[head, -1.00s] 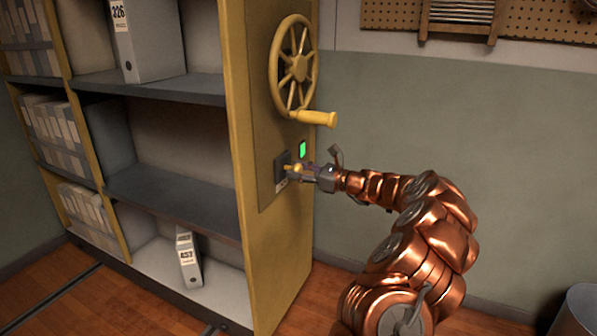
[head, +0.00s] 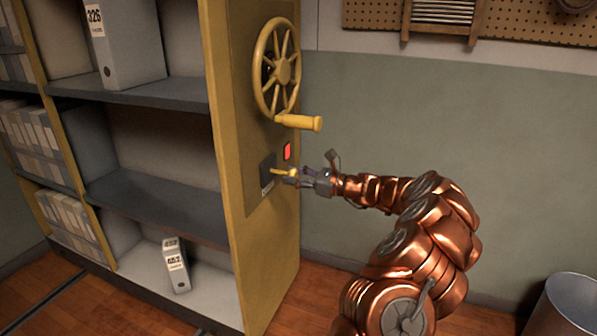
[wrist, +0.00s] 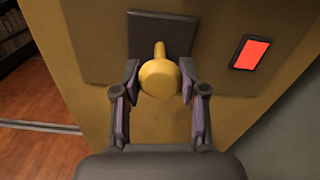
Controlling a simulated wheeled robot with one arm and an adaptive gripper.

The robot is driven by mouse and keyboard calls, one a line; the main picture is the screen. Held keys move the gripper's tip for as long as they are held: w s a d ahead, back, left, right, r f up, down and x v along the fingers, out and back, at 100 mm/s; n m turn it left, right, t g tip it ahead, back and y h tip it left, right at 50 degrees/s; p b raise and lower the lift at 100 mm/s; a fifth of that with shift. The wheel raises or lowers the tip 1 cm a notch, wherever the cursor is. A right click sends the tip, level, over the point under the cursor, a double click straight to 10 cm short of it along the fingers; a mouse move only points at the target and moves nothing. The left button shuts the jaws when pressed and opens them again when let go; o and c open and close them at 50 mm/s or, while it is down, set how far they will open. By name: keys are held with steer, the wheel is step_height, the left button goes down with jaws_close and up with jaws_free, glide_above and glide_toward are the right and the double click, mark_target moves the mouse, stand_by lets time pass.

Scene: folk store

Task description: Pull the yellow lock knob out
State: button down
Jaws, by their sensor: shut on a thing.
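The yellow lock knob (wrist: 158,78) stands out from a dark square plate (wrist: 160,30) on the yellow end panel of the shelving unit, with a length of its yellow stem showing in the wrist view. The knob's stem also shows in the head view (head: 279,171). My gripper (wrist: 159,82) is shut on the knob, one finger on each side of its round head. In the head view my gripper (head: 292,174) is just right of the plate, partly hiding the knob's head. An indicator light (head: 287,151) above the plate glows red; it also shows in the wrist view (wrist: 251,52).
A yellow handwheel (head: 277,72) with a protruding handle (head: 299,122) sits on the panel above the knob. Grey shelves (head: 150,190) with binders are at left. A metal bin (head: 570,308) stands at lower right. The floor between panel and bin is clear.

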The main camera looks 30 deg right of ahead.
steer(key=c, duration=0.9)
jaws_free()
steer(key=shift+s+d, duration=0.2)
steer(key=shift+o, duration=1.4)
steer(key=shift+a, duration=0.1)
steer(key=v, duration=1.2)
